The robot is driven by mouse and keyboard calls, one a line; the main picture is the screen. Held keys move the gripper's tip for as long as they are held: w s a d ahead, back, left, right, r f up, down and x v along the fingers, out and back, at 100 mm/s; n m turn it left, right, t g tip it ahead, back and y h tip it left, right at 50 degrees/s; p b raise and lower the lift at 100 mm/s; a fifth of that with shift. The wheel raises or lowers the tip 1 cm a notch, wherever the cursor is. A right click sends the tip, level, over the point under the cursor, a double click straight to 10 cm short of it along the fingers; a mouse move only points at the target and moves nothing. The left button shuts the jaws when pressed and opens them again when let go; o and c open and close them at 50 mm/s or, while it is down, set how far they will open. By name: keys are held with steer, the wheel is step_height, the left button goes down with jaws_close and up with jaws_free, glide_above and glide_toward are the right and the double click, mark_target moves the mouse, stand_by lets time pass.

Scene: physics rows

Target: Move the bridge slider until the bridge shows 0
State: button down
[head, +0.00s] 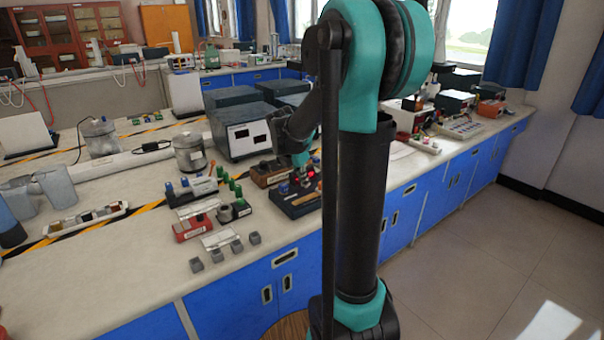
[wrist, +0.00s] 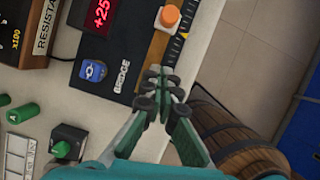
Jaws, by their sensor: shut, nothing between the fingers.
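The bridge (wrist: 112,60) is a dark board with a red lit display (wrist: 98,14) that reads "+25", partly cut off by the top edge of the wrist view. Its orange slider knob (wrist: 170,16) sits on a wooden strip beside a marked scale, near the top of that view. My gripper (wrist: 160,76) is shut and empty over the board's right part, below the knob in the picture and apart from it. In the head view the bridge (head: 293,200) shows near the bench's front edge, partly hidden by my arm.
A blue knob (wrist: 93,71) is on the board. A wooden barrel (wrist: 240,140) stands on the floor beyond the bench edge. Grey meter box (head: 240,135) stands behind.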

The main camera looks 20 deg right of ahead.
mark_target(319, 190)
steer(key=x, duration=0.3)
steer(key=shift+d+f, duration=0.1)
steer(key=shift+f, duration=0.15)
steer(key=shift+w+d+f, duration=0.1)
steer(key=shift+w+d, duration=0.2)
steer(key=shift+d, duration=0.25)
steer(key=shift+w+d+f, duration=0.1)
steer(key=shift+w+d, duration=0.15)
steer(key=shift+d, duration=0.3)
steer(key=shift+w+d, duration=0.45)
steer(key=shift+d, duration=0.25)
steer(key=shift+w+d, duration=0.25)
steer(key=shift+d, duration=0.25)
steer(key=shift+a, duration=0.15)
